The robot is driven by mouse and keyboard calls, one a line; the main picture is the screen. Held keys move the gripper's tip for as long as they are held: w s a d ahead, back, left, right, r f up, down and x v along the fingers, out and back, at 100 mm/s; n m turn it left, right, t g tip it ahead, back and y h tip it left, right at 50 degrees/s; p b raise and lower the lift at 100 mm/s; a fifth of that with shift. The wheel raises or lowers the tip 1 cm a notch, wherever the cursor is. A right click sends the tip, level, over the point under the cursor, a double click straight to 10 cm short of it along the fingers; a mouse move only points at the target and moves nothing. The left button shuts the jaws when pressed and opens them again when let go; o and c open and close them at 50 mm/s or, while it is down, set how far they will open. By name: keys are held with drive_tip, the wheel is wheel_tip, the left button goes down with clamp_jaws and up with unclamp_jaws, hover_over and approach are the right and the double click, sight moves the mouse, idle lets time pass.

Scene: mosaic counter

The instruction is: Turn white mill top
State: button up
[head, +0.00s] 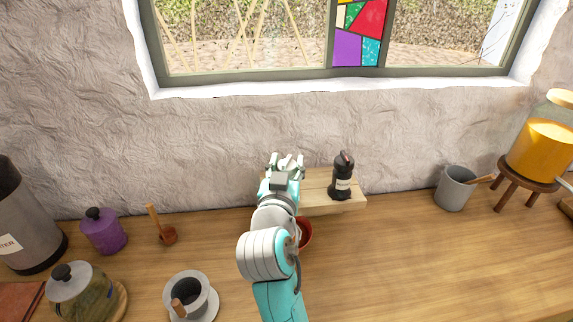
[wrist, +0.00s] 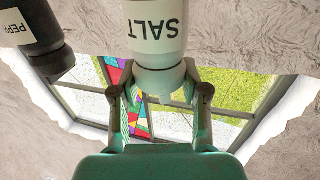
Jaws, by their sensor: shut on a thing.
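The white mill (wrist: 157,30) is labelled SALT and appears upside down at the top of the wrist view. My gripper (wrist: 158,90) has one finger on each side of the mill's rounded white top (wrist: 158,78) and is shut on it. In the head view my gripper (head: 287,165) is over the left part of a low wooden stand (head: 320,204). There my gripper and arm hide the white mill, so I cannot see its base or any turn of the top.
A black pepper mill (head: 342,180) stands close on the right, on the same stand; it also shows in the wrist view (wrist: 30,30). A red bowl (head: 305,233) is partly behind my arm. A cup (head: 190,294) is at front left. The counter at right front is clear.

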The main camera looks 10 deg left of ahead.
drive_tip(key=shift+h, duration=0.4)
drive_tip(key=m+h, duration=0.2)
drive_tip(key=h, duration=0.1)
drive_tip(key=m+g+h, duration=0.1)
drive_tip(key=m+h, duration=0.1)
drive_tip(key=h, duration=0.1)
drive_tip(key=shift+a+m, duration=0.2)
drive_tip(key=shift+m, duration=0.1)
drive_tip(key=m+g+h, duration=0.2)
drive_tip(key=h, duration=0.1)
drive_tip(key=m+g+h, duration=0.3)
drive_tip(key=h, duration=0.1)
drive_tip(key=o, duration=1.2)
drive_tip(key=v, duration=1.1)
drive_tip(key=shift+s+a, duration=0.2)
drive_tip(key=shift+a, duration=0.2)
